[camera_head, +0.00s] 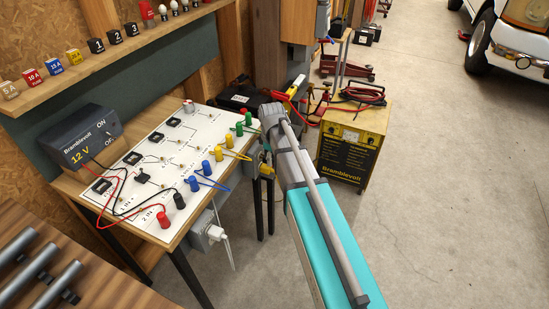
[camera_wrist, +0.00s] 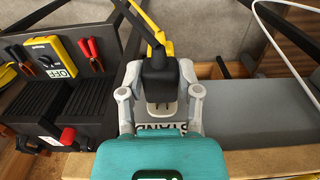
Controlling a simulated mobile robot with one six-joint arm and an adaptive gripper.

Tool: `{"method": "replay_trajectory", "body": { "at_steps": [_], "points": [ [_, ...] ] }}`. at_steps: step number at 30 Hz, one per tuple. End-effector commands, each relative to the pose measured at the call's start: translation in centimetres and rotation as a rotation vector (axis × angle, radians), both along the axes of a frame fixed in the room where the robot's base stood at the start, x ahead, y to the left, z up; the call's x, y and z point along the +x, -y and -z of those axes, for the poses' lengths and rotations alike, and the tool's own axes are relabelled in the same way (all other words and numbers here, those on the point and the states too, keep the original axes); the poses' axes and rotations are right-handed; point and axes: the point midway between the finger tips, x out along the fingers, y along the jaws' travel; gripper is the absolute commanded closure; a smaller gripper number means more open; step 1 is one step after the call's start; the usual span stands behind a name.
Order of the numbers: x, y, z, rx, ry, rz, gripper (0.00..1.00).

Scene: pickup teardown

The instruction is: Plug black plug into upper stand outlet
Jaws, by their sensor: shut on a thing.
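My gripper (camera_wrist: 160,72) is shut on the black plug (camera_wrist: 159,82) in the wrist view. The outlet cannot be made out; I cannot tell whether the prongs touch anything. In the head view, my arm reaches past the bench, and its grey end (camera_head: 273,115) hides the plug.
A dark unit with a yellow OFF panel (camera_wrist: 44,54) and red-handled clamps is left of the plug. The circuit board (camera_head: 150,170) covers the bench. A yellow Bramblevolt cart (camera_head: 350,155) stands right.

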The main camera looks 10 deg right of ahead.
Motion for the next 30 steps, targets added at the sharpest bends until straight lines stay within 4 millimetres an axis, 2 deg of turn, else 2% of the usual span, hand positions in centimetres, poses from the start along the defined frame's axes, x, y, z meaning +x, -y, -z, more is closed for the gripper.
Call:
{"method": "replay_trajectory", "body": {
  "at_steps": [30],
  "points": [
    [0.46,-0.60,0.00,0.000,0.000,0.000,1.00]
  ]
}}
